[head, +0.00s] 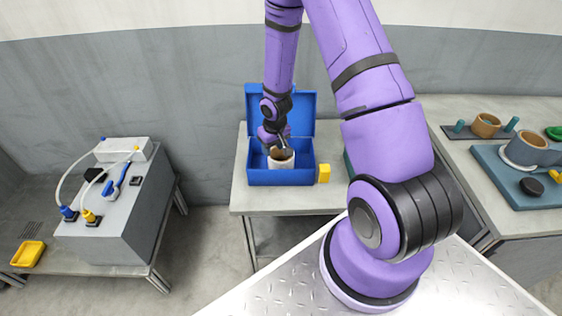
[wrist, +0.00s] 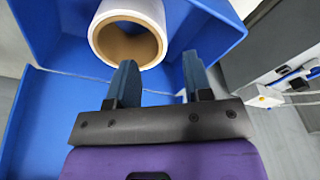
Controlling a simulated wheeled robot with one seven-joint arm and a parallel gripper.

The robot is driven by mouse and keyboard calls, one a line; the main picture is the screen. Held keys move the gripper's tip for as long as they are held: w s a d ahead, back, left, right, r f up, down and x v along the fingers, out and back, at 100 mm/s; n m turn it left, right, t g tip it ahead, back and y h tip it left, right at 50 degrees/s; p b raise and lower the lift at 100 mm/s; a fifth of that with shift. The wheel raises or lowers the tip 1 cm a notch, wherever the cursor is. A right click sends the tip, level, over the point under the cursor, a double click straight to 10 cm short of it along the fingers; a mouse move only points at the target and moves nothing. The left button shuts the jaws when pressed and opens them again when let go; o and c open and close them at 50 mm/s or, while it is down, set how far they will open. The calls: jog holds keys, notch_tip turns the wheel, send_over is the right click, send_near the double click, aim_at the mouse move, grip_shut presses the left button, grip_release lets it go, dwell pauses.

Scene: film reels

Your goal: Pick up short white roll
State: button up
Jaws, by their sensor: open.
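The short white roll (head: 281,162) has a brown core and is in the open blue box in the head view. In the wrist view the roll (wrist: 93,34) is at the top, with its hollow brown end facing the camera. My gripper (head: 284,151) reaches down into the box at the roll. In the wrist view my gripper (wrist: 157,65) is open, its two dark fingers apart, near the roll's lower right edge. The left fingertip appears close to or overlapping the roll's rim; I cannot tell if they touch.
The blue box (head: 252,177) has its lid raised at the back and stands on a grey table (head: 240,202). A grey cabinet (head: 125,222) with cables is at left. A right-hand table holds a blue-grey board (head: 497,177).

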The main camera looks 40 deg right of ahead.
aim_at(272, 164)
jog(key=shift+w+f, duration=0.2)
jog(key=shift+f, duration=1.4)
jog(key=shift+w+f, duration=0.2)
jog(key=shift+f, duration=1.4)
jog(key=shift+w+f, duration=0.2)
jog(key=shift+f, duration=1.4)
grip_shut()
